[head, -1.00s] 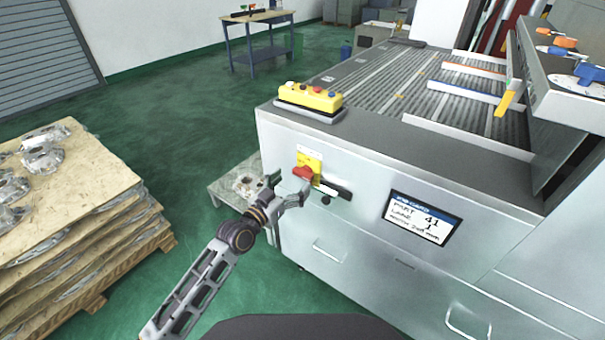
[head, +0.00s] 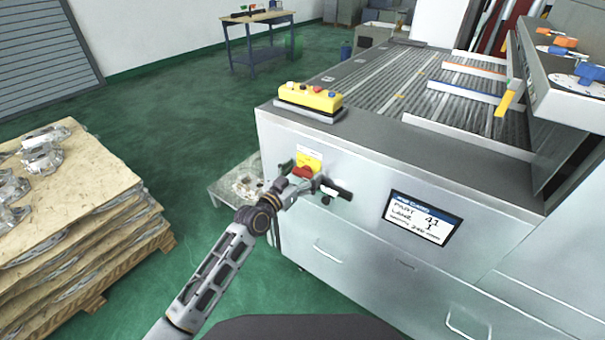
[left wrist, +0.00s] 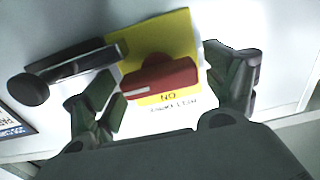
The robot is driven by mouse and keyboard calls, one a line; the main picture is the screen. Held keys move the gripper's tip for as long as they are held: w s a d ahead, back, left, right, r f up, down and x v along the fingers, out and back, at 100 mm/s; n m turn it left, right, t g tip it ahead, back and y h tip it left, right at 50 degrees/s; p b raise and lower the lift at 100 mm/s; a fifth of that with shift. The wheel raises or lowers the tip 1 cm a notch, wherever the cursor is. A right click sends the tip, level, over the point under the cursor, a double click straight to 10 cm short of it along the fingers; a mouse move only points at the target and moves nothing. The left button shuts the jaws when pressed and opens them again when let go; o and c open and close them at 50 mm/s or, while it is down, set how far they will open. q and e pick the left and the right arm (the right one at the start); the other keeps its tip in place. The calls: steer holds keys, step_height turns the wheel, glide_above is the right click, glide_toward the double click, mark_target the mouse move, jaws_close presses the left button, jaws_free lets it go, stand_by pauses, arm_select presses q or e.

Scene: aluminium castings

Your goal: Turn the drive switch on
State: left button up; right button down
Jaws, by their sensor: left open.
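The drive switch is a red knob (head: 304,171) on a yellow plate (head: 312,159) on the machine's grey front. In the left wrist view the red knob (left wrist: 160,77) lies nearly level, its white line toward the left end. Upside-down "ON" lettering shows on the yellow plate (left wrist: 170,25) below it. My left gripper (head: 301,178) is at the switch. In the left wrist view its open fingers (left wrist: 168,80) stand on either side of the knob, with gaps visible; contact cannot be told. My right gripper is out of view.
A black lever handle (head: 338,190) sticks out right of the switch, close to the gripper; it also shows in the left wrist view (left wrist: 75,65). A yellow button box (head: 312,98) sits above. A display (head: 423,217) is to the right. Stacked castings on boards (head: 95,195) stand left.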

arm_select(q)
steer(key=c, duration=1)
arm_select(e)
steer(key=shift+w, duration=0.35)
